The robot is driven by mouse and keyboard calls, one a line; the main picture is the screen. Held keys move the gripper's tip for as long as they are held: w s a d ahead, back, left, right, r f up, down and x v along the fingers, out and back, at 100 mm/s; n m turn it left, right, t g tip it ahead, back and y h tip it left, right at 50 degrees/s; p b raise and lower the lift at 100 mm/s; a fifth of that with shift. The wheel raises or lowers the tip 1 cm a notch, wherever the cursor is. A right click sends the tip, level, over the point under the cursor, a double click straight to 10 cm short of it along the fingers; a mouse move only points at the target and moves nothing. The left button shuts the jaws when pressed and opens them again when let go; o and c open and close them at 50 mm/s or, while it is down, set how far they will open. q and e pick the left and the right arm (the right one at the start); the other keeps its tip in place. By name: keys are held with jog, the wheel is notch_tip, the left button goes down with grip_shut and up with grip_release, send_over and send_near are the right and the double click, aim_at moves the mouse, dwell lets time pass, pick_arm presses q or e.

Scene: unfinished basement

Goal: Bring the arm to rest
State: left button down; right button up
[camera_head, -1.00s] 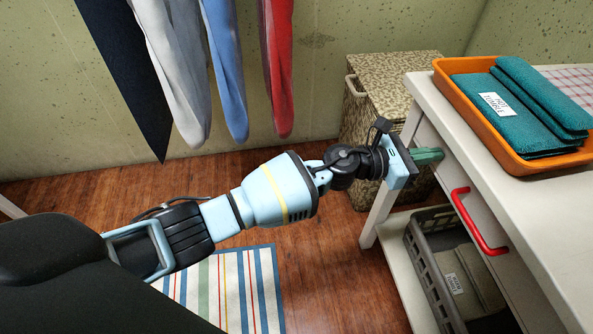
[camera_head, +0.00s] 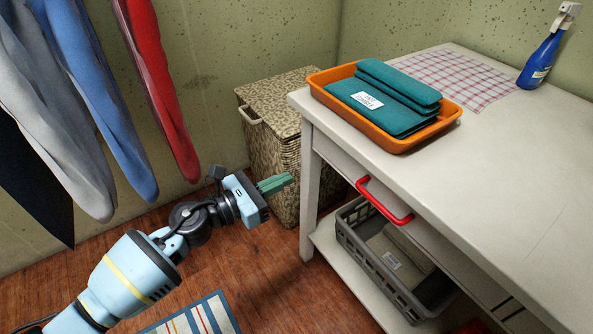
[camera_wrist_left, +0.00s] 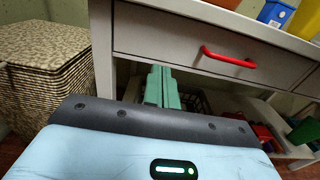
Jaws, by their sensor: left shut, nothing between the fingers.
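My left gripper (camera_head: 274,184) is in the head view, in front of the wicker hamper and left of the white table. Its green fingers are together with nothing between them. In the left wrist view the same fingers (camera_wrist_left: 162,87) point toward the space below the table's drawer (camera_wrist_left: 215,45). They look apart from the drawer and its red handle (camera_wrist_left: 229,57). My left arm (camera_head: 130,270) comes in from the lower left, partly cut off by the frame edge. My right gripper is not in view.
The white table (camera_head: 420,165) holds an orange tray (camera_head: 400,146) with folded teal cloths and a blue spray bottle (camera_head: 541,60). A grey basket (camera_head: 372,260) stands on its lower shelf. The wicker hamper (camera_head: 275,100) is behind the gripper. Clothes (camera_head: 160,90) hang at left.

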pick_arm(q)
jog(key=shift+s+a, duration=0.3)
jog(key=shift+a, duration=0.15)
